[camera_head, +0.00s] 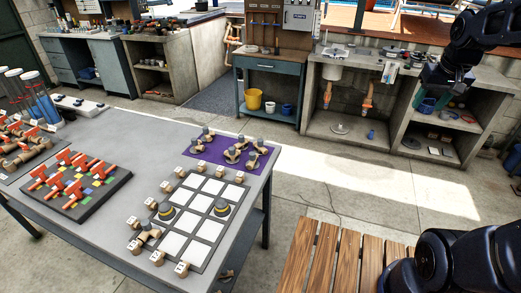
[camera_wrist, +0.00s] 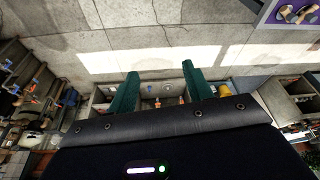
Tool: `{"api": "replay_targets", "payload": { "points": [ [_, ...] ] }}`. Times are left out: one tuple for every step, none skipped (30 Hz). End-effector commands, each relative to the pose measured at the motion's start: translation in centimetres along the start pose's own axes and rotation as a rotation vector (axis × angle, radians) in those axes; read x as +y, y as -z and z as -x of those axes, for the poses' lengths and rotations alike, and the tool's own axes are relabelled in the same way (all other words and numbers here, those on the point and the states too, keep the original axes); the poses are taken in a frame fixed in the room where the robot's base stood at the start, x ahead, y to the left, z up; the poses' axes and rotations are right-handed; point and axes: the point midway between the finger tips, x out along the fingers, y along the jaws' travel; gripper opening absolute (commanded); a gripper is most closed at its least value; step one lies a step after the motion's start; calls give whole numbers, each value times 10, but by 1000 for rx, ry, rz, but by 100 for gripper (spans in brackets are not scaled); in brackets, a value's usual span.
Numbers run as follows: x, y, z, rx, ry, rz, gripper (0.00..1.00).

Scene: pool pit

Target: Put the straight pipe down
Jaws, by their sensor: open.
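My gripper (camera_wrist: 160,78) is open in the wrist view, its two green fingers wide apart with nothing between them. In the head view my arm is at the upper right, over the far concrete workbench; its fingertips are hard to make out there. No straight pipe is in my gripper, and I cannot single one out for sure. Tan pipe pieces (camera_head: 28,153) lie at the table's left edge. Tan fittings with white labels stand along a board of white squares (camera_head: 187,247), which carries two dark pieces with yellow bands (camera_head: 221,208).
The grey table (camera_head: 110,225) also holds a purple mat (camera_head: 205,163) with several fittings, a black board (camera_head: 115,187) with red-handled valves, and blue-and-white tubes (camera_head: 40,103). A slatted wooden bench (camera_head: 325,262) stands at the front right. Open floor lies between the table and the far benches.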

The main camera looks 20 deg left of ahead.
Motion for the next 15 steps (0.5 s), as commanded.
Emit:
{"api": "replay_targets", "payload": {
  "points": [
    [-10, 13, -5, -13, 7, 24, 50],
    [-16, 20, -8, -19, 11, 35, 50],
    [-23, 29, -11, -26, 15, 51, 50],
    [-29, 36, -14, -32, 19, 63, 50],
    [-36, 43, -17, -38, 22, 75, 50],
    [-44, 52, -21, -45, 26, 91, 50],
    [-51, 58, -25, -51, 29, 104, 50],
    [-58, 64, -28, -57, 32, 116, 50],
    [-68, 72, -33, -65, 36, 133, 50],
    [-75, 78, -36, -70, 39, 145, 50],
    [-82, 84, -41, -76, 42, 157, 50],
    [-93, 91, -46, -83, 46, 174, 50],
    [-101, 96, -50, -90, 48, 186, 50],
    [-110, 102, -54, -95, 51, 199, 50],
    [-121, 108, -60, -102, 54, 215, 50]
  ]
}}
